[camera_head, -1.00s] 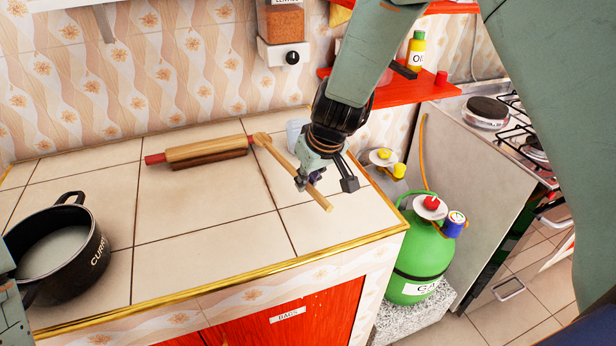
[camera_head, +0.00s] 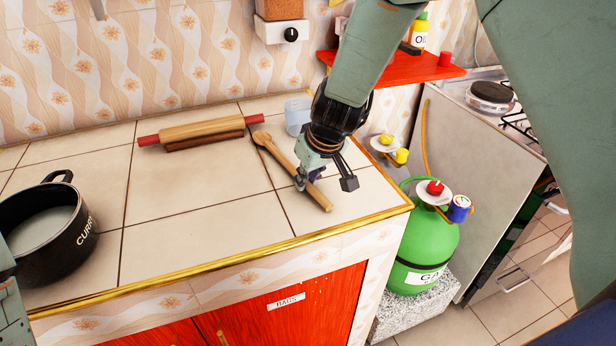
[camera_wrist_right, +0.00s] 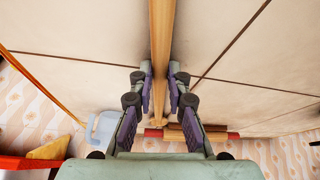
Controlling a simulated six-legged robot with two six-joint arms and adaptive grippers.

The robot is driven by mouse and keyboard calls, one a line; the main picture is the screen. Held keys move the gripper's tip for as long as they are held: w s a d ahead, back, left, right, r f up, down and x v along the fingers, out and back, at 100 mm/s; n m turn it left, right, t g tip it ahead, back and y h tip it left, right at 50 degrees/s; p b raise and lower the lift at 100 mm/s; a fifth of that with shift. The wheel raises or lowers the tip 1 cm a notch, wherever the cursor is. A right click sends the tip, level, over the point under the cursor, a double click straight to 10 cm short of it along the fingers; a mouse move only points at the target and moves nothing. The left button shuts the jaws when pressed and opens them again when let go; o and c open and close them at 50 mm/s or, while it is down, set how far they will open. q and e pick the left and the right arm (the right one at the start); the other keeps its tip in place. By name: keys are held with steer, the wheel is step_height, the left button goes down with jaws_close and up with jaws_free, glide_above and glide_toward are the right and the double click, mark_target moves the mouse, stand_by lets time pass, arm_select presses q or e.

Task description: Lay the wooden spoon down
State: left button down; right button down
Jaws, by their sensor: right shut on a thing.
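The wooden spoon (camera_head: 285,160) lies at a slant low over the tiled counter (camera_head: 190,245), its bowl toward the rolling pin and its handle end toward the front right edge. I cannot tell whether it touches the tiles along its whole length. My right gripper (camera_head: 306,180) is shut on its handle. In the right wrist view the handle (camera_wrist_right: 161,45) runs between the two fingers of my right gripper (camera_wrist_right: 160,75). My left gripper is not in view; only a piece of my left arm shows at the left edge.
A rolling pin (camera_head: 200,130) lies behind the spoon. A clear cup (camera_head: 297,113) stands beside the gripper at the back. A black pot (camera_head: 75,240) stands at the left. The counter's gold edge (camera_head: 350,231) is close in front; a green gas bottle (camera_head: 425,245) stands beyond it.

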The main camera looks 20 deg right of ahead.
steer(key=shift+r, duration=0.1)
steer(key=c, duration=1.7)
jaws_free()
steer(key=shift+s, duration=0.15)
steer(key=o, duration=0.5)
steer(key=v, duration=1.2)
steer(key=shift+d, duration=0.1)
